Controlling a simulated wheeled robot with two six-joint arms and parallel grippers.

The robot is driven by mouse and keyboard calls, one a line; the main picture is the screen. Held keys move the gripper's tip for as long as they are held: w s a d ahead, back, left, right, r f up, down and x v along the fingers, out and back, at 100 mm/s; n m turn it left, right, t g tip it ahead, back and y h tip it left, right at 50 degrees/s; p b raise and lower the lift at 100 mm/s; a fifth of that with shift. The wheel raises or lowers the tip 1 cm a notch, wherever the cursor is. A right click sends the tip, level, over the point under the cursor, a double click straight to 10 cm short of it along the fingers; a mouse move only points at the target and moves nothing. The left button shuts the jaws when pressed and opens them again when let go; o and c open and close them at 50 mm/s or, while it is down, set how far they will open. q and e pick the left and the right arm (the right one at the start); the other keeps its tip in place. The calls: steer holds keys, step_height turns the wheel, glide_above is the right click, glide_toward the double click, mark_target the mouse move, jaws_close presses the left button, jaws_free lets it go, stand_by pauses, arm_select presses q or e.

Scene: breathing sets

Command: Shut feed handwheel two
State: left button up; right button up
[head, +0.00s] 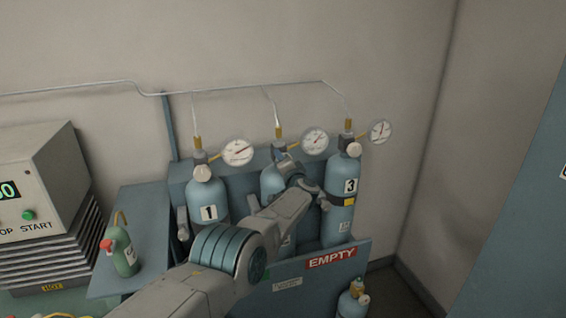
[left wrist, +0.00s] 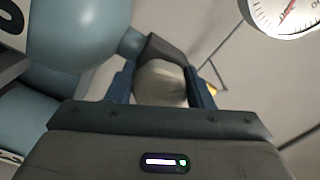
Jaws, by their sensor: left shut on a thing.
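Three blue cylinders stand in a rack. The middle cylinder (head: 268,182) is mostly behind my left arm, and its number is hidden; it stands between cylinder 1 (head: 207,196) and cylinder 3 (head: 341,190). My left gripper (head: 284,163) is at the valve on top of the middle cylinder. In the left wrist view, its two dark blue fingers are on either side of a pale round handwheel (left wrist: 160,86), shut on it. My right gripper is not in view.
Gauges stand beside the valves, the middle one (head: 315,141) close to my gripper. Handwheels one (head: 202,173) and three (head: 354,149) flank it. A rack front panel (head: 311,290) carries an EMPTY sign. A green spray bottle (head: 123,252) and control box (head: 40,180) are left.

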arm_select(q)
steer(key=m, duration=0.3)
steer(key=r+m, duration=0.1)
steer(key=m, duration=0.3)
steer(key=shift+w, duration=0.1)
stand_by(0.5)
steer(key=o, duration=0.7)
steer(key=shift+o, duration=1.3)
steer(key=shift+f, duration=0.3)
